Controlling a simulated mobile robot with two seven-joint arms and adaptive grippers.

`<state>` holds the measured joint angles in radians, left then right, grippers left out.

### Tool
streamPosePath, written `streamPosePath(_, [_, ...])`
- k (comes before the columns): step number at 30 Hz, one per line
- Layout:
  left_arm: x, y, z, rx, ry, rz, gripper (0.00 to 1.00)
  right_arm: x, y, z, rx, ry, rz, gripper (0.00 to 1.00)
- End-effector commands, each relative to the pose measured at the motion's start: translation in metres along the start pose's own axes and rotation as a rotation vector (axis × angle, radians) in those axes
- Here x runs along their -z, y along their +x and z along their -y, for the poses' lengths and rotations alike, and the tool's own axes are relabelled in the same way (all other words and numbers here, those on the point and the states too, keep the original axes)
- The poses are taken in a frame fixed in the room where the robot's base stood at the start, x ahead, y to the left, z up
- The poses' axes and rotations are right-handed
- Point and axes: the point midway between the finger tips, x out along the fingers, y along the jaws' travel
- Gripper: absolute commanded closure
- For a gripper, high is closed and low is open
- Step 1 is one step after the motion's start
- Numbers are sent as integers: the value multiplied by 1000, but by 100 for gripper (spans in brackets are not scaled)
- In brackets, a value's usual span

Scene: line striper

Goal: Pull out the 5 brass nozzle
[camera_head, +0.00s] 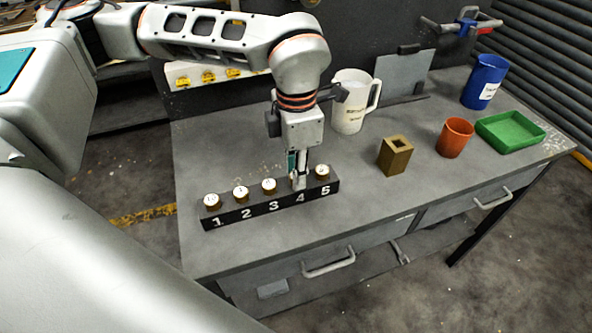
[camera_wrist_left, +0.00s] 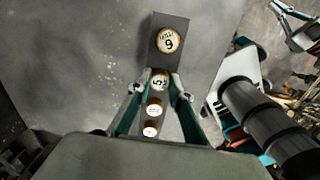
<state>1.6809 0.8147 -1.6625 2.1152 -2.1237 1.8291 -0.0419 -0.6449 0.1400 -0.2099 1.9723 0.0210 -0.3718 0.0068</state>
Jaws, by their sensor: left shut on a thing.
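A black rack (camera_head: 215,222) numbered 1 to 5 holds several brass nozzles with white caps. My left gripper (camera_head: 299,184) is down at slot 4, shut on the nozzle there and mostly hiding it. In the left wrist view that nozzle's cap reads 5 (camera_wrist_left: 159,81), between my left fingertips (camera_wrist_left: 160,88). The nozzle in slot 5 (camera_head: 322,172) is beside it; its cap (camera_wrist_left: 169,41) looks like a 6 or 9. Other nozzles stand in slots 1 (camera_head: 212,201), 2 (camera_head: 241,193) and 3 (camera_head: 269,186). My right gripper (camera_wrist_left: 284,24) appears open at the wrist view's upper right.
On the grey bench stand a square brass block with a hole (camera_head: 396,155), an orange cup (camera_head: 455,138), a green tray (camera_head: 533,133), a blue cup (camera_head: 484,82) and a white jug (camera_head: 348,112) behind my left gripper. The bench front is clear.

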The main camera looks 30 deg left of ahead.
Motion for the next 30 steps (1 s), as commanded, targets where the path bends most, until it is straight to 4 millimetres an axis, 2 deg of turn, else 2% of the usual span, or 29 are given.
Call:
streamPosePath(17, [0,-9,0,0,0,0,99,8,-3,-2,-1,-2,-6,100])
streamPosePath(30, [0,-28,0,-1,0,2,99,22,-9,-4,-4,-4,-16,100])
